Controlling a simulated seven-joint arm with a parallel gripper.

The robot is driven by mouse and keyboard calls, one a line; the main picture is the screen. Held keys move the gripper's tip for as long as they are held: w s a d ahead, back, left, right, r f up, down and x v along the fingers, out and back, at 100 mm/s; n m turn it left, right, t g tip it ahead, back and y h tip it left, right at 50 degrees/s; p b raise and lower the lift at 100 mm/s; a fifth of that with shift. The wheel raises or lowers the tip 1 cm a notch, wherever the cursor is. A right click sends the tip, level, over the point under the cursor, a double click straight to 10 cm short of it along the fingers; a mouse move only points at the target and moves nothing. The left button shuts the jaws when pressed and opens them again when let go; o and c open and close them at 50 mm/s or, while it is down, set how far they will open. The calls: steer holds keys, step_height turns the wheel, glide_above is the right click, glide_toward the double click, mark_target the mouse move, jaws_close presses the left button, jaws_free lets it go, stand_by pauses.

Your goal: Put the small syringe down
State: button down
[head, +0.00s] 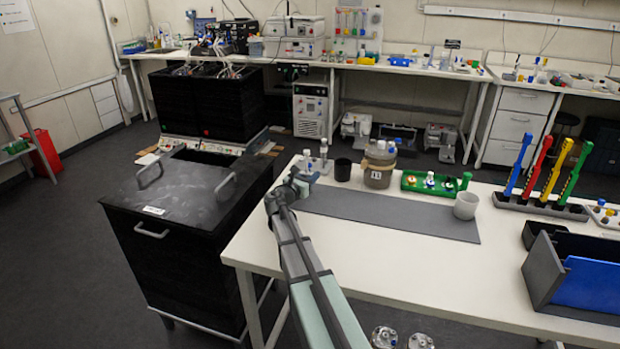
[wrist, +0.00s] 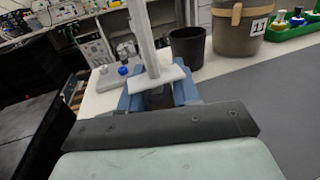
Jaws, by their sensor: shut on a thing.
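The small syringe (wrist: 145,45) is a pale, upright barrel with a wide white flange, seen close up in the wrist view. My gripper (wrist: 155,97) has blue fingers on either side of it, just below the flange, and is shut on it. In the head view my gripper (head: 303,177) is at the far left corner of the white bench (head: 400,265), near the end of the grey mat (head: 390,212). The syringe is small there and hard to tell from the items behind it. Its lower end is hidden in the wrist view.
A black cup (head: 343,170), a brown jar (head: 379,165) labelled 11 and a green rack (head: 432,183) stand along the mat's back edge. A blue-capped item (wrist: 123,71) is close beside the syringe. The grey mat is bare. A black cabinet (head: 190,195) stands left.

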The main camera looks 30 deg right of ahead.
steer(key=shift+f, duration=0.25)
steer(key=shift+f, duration=0.15)
steer(key=c, duration=0.8)
jaws_free()
steer(key=shift+s+a, duration=0.1)
steer(key=shift+a, duration=0.05)
steer(key=v, duration=1.1)
steer(key=shift+s+a, duration=0.15)
steer(key=shift+a, duration=0.15)
